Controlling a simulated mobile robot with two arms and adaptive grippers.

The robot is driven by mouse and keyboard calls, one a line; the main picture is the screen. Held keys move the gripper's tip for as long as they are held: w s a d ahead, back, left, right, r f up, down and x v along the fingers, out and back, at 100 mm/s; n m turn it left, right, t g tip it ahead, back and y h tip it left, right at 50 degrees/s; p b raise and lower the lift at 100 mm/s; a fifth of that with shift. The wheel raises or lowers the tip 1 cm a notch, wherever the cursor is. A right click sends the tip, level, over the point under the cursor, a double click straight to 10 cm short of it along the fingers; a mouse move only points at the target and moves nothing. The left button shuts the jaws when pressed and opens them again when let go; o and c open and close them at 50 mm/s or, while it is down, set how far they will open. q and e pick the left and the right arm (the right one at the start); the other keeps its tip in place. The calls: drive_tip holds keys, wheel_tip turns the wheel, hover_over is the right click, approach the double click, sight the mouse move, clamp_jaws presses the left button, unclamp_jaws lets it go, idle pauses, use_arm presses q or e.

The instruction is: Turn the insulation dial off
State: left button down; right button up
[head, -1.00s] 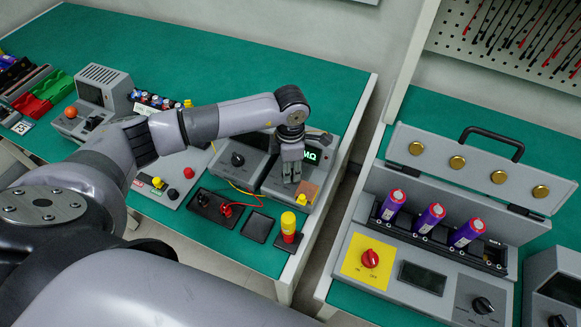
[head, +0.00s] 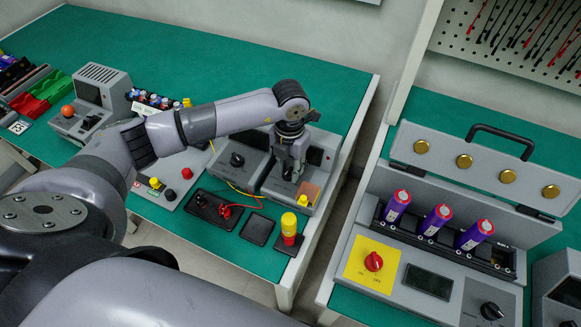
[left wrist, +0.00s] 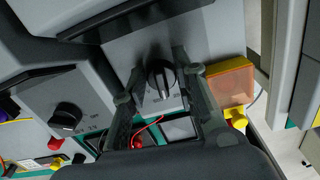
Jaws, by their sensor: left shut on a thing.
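The insulation tester (head: 318,178) is a grey box at the right end of the left table, its display (head: 316,156) dark. Its black dial (left wrist: 161,78) shows in the left wrist view between the two fingers of my left gripper (left wrist: 163,88). My left gripper (head: 292,174) reaches down onto the tester's sloped front in the head view and is shut on the dial. In the head view the fingers largely hide the dial. The panel lettering around the dial is too small to read. My right gripper is out of view.
A similar grey box with a black dial (head: 237,159) stands just left of the tester. An orange cover (head: 308,191) and a yellow button sit on the tester's right side. A red-and-yellow stack light (head: 289,228) stands in front. A gap separates the tables.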

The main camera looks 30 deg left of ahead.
use_arm(q)
drive_tip(key=n, duration=0.3)
drive_tip(key=shift+a+r+n, duration=0.1)
drive_tip(key=shift+a+n, duration=0.05)
drive_tip(key=shift+n, duration=0.25)
drive_tip(key=n, duration=0.2)
drive_tip(key=shift+n, duration=0.4)
drive_tip(key=n, duration=0.3)
drive_tip(key=shift+a, duration=0.15)
drive_tip(key=shift+s+a+n+p, duration=0.1)
drive_tip(key=shift+n+p, duration=0.25)
drive_tip(key=shift+n, duration=1.35)
drive_tip(key=c, duration=1.6)
unclamp_jaws()
drive_tip(key=shift+s, duration=0.1)
drive_tip(key=shift+c, duration=0.2)
